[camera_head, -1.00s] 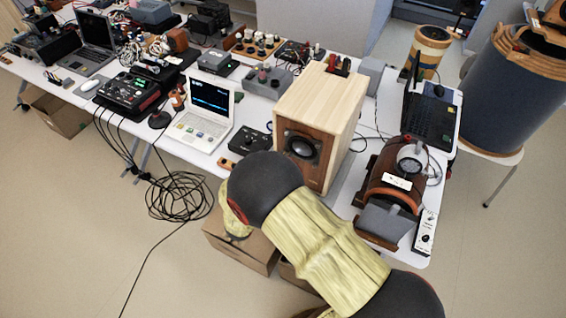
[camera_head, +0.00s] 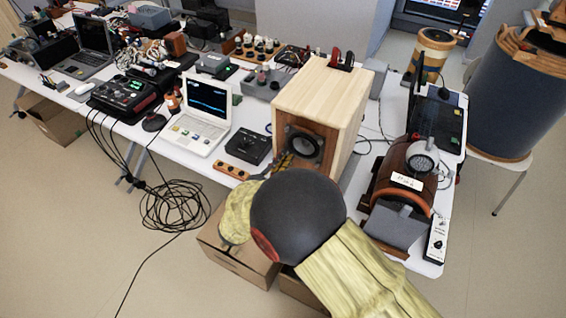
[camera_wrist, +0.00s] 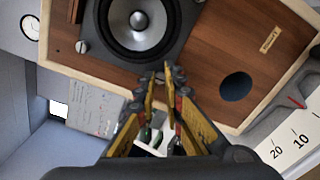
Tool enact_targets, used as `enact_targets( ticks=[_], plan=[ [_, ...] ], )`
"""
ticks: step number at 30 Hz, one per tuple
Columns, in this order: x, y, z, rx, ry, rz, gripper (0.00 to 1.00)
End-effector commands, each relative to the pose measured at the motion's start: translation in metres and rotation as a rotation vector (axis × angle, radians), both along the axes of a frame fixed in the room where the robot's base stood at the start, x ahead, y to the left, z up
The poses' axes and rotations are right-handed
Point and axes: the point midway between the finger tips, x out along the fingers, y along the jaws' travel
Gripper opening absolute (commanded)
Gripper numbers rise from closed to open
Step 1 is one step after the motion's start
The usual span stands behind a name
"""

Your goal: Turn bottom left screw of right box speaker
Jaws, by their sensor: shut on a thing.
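The box speaker (camera_head: 340,92) is a pale wooden box on the table, with a brown front and a round grey-black driver (camera_head: 304,147). In the wrist view its driver (camera_wrist: 140,22) sits in a dark frame, with one slotted screw (camera_wrist: 82,47) showing at the frame's left corner. My gripper (camera_head: 283,163) is at the lower left of the driver, partly hidden by my dark arm joint. In the wrist view the yellowish fingers of my gripper (camera_wrist: 167,74) converge at the frame's lower corner, shut on the bottom left screw, which is mostly hidden between the tips.
An open white laptop (camera_head: 207,112) and a small black box (camera_head: 248,145) stand left of the speaker. A brown rounded device (camera_head: 405,180) and a dark laptop (camera_head: 440,120) stand to the right. Cardboard boxes (camera_head: 235,255) and coiled black cables (camera_head: 172,205) lie on the floor.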

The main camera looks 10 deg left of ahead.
Motion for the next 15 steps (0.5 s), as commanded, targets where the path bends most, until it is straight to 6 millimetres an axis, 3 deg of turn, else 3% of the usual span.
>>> enact_targets(
  ticks=[1,15],
  plan=[
    [-0.0017,-0.0009,-0.0075,0.012,0.005,0.001,0.00],
    [-0.0018,-0.0009,-0.0060,0.069,-0.014,0.001,0.00]
  ],
)
